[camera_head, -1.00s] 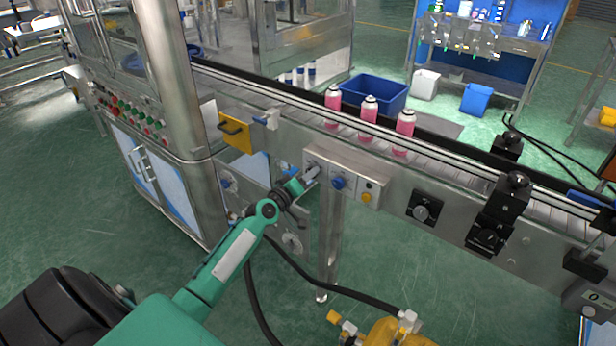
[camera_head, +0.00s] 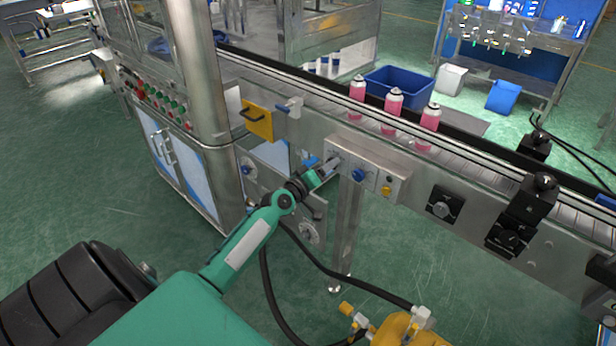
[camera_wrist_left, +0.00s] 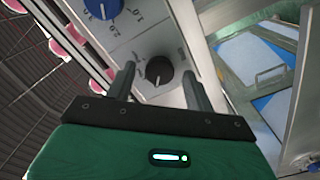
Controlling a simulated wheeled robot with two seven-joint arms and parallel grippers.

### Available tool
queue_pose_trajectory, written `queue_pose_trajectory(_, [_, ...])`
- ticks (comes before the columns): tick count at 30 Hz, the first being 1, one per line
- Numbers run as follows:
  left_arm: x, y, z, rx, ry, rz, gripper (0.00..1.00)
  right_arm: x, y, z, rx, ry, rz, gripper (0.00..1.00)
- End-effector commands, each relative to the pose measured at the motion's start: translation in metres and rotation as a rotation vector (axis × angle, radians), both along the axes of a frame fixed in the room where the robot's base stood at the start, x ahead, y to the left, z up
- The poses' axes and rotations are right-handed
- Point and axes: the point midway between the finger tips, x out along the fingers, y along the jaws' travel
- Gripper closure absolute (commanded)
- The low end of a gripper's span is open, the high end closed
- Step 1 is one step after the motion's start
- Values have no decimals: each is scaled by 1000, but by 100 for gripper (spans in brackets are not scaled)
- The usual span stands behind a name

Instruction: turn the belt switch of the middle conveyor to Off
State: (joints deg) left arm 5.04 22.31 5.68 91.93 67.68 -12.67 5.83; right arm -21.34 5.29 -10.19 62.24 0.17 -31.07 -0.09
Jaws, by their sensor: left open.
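The control panel (camera_head: 367,172) is a grey plate on the side of the conveyor. It carries a blue dial (camera_head: 359,175), and its left knob is covered by my gripper in the head view. In the left wrist view that knob is a black rotary switch (camera_wrist_left: 159,69) with small print around it, too small to read. My left gripper (camera_head: 333,163) is at the panel's left end. In the left wrist view the open left gripper (camera_wrist_left: 160,84) has one finger on each side of the black switch. I cannot tell whether they touch it. The blue dial (camera_wrist_left: 104,7) is at the upper left there.
Pink cans (camera_head: 393,104) stand on the conveyor belt (camera_head: 460,157). A yellow plate (camera_head: 257,119) with a handle is left of the panel. A support leg (camera_head: 345,225) and black hoses (camera_head: 318,262) are below, near my arm.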

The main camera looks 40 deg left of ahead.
Motion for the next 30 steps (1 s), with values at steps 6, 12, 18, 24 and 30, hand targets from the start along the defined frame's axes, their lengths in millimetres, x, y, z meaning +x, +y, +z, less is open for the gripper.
queue_pose_trajectory(6, [-37, 3, -2, 3, 3, 0, 46, 2, 0, 0, 0, 1, 0, 64])
queue_pose_trajectory(12, [-71, 6, -2, 3, 3, 0, 46, 10, 2, 5, 0, 1, -1, 64])
queue_pose_trajectory(18, [-101, 8, -2, 2, 3, 0, 46, 16, 6, 12, 3, 2, -3, 64])
queue_pose_trajectory(24, [-120, 10, -1, 2, 1, 0, 46, 20, 8, 20, 5, 6, -5, 64])
queue_pose_trajectory(30, [-126, 10, -1, 1, 1, 1, 46, 29, 10, 26, 7, -6, -6, 64])
